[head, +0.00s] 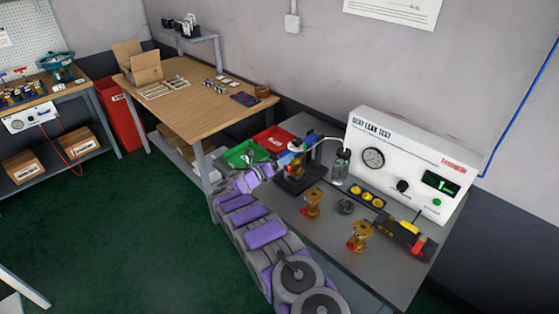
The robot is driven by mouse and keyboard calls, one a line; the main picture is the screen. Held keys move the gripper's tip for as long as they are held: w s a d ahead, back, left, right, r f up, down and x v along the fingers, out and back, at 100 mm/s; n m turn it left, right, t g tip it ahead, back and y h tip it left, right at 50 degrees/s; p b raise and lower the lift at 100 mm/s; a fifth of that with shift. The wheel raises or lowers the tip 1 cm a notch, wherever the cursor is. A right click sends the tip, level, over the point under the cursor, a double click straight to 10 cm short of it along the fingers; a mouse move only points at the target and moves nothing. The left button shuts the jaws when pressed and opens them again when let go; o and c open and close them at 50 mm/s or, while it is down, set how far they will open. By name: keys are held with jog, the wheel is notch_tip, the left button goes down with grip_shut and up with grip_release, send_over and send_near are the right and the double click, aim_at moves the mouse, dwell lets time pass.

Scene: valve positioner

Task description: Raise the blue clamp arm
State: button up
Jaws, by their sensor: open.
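The blue clamp arm (297,145) is a small blue piece at the top of the dark test fixture (300,182), on the grey bench. A brass valve body sits in the fixture under it. My purple and grey arm reaches up from the bottom, along the bench's left edge. My gripper (276,167) is at the left side of the fixture, close to the clamp arm, and is open. The fingers are small and overlap the fixture, so I cannot tell whether they touch the clamp arm.
Two brass valves (313,204) (360,237) stand on the bench in front of the white seat leak test box (408,160). A clear bottle (341,167) stands right of the fixture. Green (243,153) and red (273,138) trays lie behind my gripper. A wooden table (195,102) stands beyond.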

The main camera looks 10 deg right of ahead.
jog(key=shift+a, duration=0.25)
jog(key=shift+d, duration=0.65)
jog(key=c, duration=0.4)
jog(key=shift+c, duration=1)
jog(key=shift+a, duration=0.25)
jog(key=c, duration=0.8)
